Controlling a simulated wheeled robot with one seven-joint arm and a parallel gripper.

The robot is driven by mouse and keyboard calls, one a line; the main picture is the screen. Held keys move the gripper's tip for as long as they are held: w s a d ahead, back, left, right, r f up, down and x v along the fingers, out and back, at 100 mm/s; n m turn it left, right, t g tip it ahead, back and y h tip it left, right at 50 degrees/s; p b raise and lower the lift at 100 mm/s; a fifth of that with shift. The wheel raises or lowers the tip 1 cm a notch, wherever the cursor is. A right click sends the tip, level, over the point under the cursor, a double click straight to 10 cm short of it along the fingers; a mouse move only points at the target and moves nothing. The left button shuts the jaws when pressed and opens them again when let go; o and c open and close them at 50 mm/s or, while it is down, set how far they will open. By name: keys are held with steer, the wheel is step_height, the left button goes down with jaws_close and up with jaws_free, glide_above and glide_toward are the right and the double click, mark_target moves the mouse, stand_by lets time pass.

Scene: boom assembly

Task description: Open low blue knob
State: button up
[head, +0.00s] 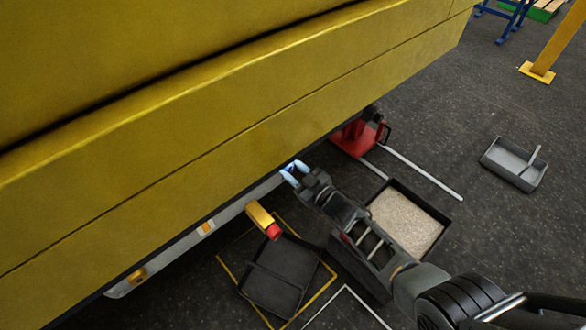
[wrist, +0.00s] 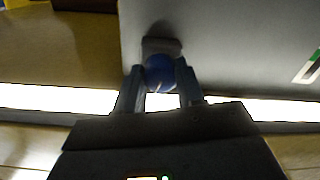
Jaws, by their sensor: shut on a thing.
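The blue knob (wrist: 160,74) sits on a grey mount in the wrist view, between the two fingers of my gripper (wrist: 160,88). The fingers are closed against its left and right sides. In the head view my gripper (head: 291,171) reaches under the lower edge of the large yellow boom (head: 230,130). Only a small patch of blue shows there between the fingertips, and the boom's edge hides most of what is around the knob.
A yellow part with a red end (head: 263,220) hangs left of my gripper. A black tray (head: 280,275) and a bin of pale granules (head: 405,220) stand on the floor below. A grey tray (head: 514,163) lies at right on open floor.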

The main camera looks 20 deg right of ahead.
steer(key=shift+f+m, duration=0.1)
steer(key=shift+m, duration=1.2)
steer(key=o, duration=1)
steer(key=shift+o, duration=0.2)
steer(key=shift+s+d+p, duration=0.2)
steer(key=shift+s+p, duration=0.25)
steer(key=shift+p, duration=0.05)
steer(key=p+v, duration=0.2)
steer(key=v, duration=0.5)
steer(key=shift+a, duration=0.1)
